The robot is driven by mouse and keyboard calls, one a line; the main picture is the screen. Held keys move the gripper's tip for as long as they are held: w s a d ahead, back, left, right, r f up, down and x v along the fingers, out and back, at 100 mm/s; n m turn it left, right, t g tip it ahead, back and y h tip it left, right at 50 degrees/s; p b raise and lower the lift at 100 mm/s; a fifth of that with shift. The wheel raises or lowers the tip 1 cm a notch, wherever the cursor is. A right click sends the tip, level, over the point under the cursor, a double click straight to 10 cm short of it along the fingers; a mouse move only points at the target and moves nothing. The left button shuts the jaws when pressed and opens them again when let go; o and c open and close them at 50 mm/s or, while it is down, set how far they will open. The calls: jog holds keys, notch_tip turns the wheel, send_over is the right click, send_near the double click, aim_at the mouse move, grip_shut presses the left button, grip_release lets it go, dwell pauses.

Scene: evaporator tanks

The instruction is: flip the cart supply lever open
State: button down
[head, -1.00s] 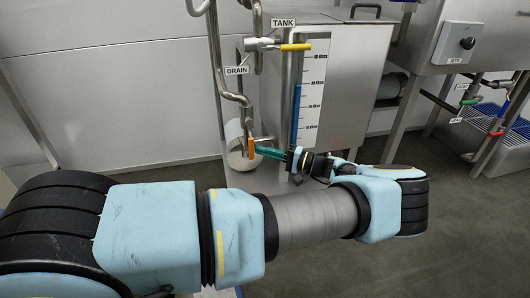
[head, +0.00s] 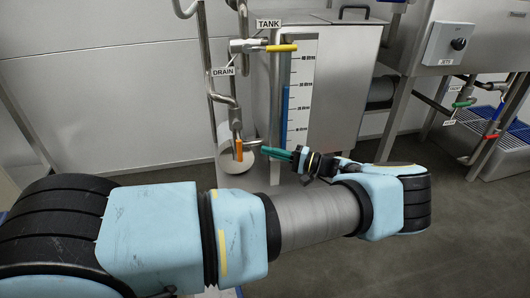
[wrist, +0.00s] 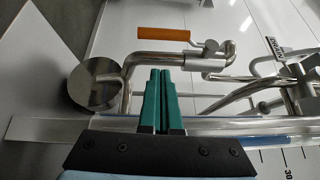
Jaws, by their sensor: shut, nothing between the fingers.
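No label that I can read says cart supply. A yellow lever (head: 282,48) lies level at the valve under the TANK sign (head: 268,23). An orange lever (head: 238,150) hangs down on the pipe below the DRAIN sign (head: 223,71); it also shows in the wrist view (wrist: 163,34). A green lever (head: 463,104) and a red lever (head: 492,136) sit on pipes at the right, beside tags too small to read. My gripper (head: 263,150) has green fingers, shut and empty, just right of the orange lever and apart from it; the fingers show in the wrist view (wrist: 162,72).
The steel tank (head: 340,90) with a level scale (head: 300,85) stands behind my gripper. Grey floor (head: 400,260) is open in front.

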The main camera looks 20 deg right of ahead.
jog(key=v, duration=0.8)
dwell(0.4)
